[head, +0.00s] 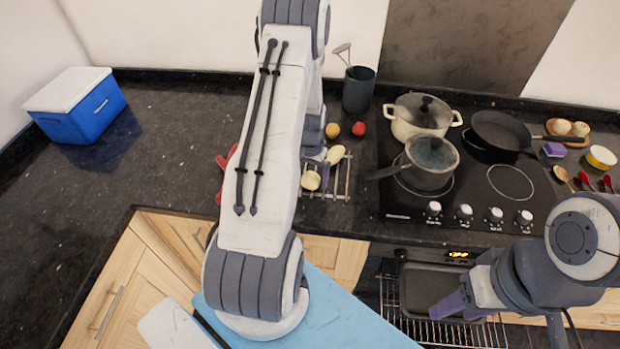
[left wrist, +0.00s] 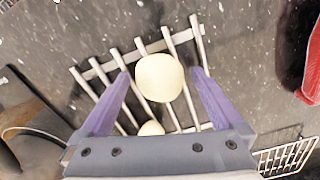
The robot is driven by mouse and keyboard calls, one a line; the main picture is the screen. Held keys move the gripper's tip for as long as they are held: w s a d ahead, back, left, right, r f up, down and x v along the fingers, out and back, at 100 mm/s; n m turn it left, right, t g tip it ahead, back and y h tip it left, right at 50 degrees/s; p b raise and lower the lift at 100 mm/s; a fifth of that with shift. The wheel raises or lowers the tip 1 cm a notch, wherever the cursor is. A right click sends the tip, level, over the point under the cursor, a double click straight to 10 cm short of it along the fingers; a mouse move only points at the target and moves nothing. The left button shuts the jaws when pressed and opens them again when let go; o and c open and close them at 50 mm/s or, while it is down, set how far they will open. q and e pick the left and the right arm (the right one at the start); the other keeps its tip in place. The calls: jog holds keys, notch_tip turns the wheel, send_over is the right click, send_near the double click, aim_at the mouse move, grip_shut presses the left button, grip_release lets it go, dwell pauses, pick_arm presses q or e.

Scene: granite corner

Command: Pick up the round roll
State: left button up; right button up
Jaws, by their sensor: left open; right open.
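A round cream roll (head: 311,180) lies on a small slatted rack (head: 341,187) on the dark counter. In the left wrist view the round roll (left wrist: 160,77) shows between my spread purple fingers. My left gripper (head: 321,172) is open above the rack; I cannot tell whether a finger touches the roll. A second pale piece (head: 335,155) lies farther back on the rack, and it is partly hidden by the gripper in the left wrist view (left wrist: 151,128). My right gripper (head: 447,306) is open and empty, low in front of the oven.
Left of the rack is a red object (head: 226,166), partly hidden by my arm. Behind are a yellow and a red item and a dark utensil pot (head: 358,90). To the right stands a saucepan (head: 428,163) on the hob. The left counter is mostly clear around a blue cooler (head: 82,112).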

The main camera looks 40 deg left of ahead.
pick_arm(q)
jog(key=c, duration=1.3)
jog(key=shift+r, duration=0.1)
jog(key=shift+c, duration=0.2)
